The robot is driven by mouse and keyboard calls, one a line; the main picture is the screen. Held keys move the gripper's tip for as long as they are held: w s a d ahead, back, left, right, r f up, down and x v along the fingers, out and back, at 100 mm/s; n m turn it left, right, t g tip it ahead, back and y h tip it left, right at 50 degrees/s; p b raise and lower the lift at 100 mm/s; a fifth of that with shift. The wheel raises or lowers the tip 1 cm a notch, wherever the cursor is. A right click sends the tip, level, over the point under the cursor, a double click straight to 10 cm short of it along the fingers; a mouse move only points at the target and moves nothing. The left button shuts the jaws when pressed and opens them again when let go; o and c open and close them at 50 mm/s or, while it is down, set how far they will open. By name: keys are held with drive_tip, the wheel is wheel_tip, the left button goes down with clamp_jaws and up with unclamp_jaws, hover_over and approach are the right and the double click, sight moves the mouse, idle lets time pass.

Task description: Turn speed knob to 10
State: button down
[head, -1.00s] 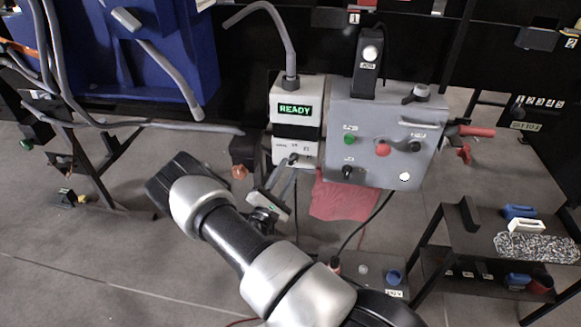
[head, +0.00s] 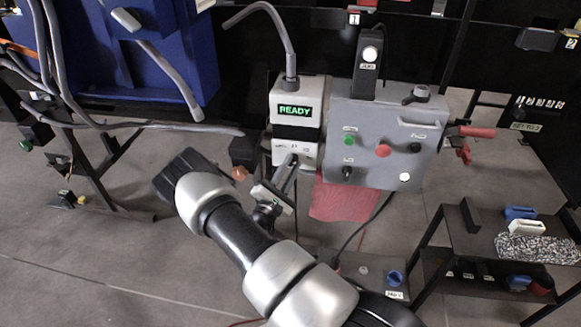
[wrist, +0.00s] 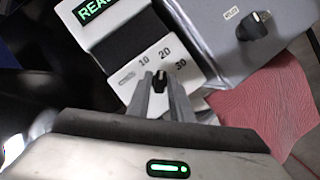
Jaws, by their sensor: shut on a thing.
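The speed knob (wrist: 160,82) is a small dark knob on a white box (wrist: 122,50), below printed marks 10, 20 and 30. My gripper (wrist: 161,80) is shut on it, one finger on each side. In the wrist view the knob's upper end faces about between the 10 and the 20; its exact setting is hard to tell. In the head view the white box (head: 297,90) shows a green READY display (head: 295,111), and my gripper (head: 288,164) reaches its lower part, largely covering the knob.
A grey control box (head: 385,110) with green, red and black controls adjoins the white box on the right. A red cloth (head: 340,200) hangs below. A grey hose (head: 280,40) rises above. Cables and a blue panel (head: 150,60) stand left, a black shelf (head: 465,225) right.

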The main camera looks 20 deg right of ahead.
drive_tip(key=n+t, duration=0.1)
drive_tip(key=n, duration=0.1)
drive_tip(key=n+t+y, duration=0.1)
drive_tip(key=n, duration=0.2)
drive_tip(key=shift+s+f, duration=0.1)
drive_tip(key=n+t+y, duration=0.1)
drive_tip(key=n, duration=0.2)
drive_tip(key=n+t+y, duration=0.1)
drive_tip(key=n+t, duration=0.1)
drive_tip(key=n, duration=0.2)
drive_tip(key=shift+d+y, duration=0.15)
drive_tip(key=shift+y, duration=0.15)
drive_tip(key=shift+n, duration=0.4)
drive_tip(key=c, duration=1.8)
unclamp_jaws()
drive_tip(key=shift+o, duration=0.2)
drive_tip(key=shift+s+p, duration=0.15)
drive_tip(key=shift+p, duration=0.15)
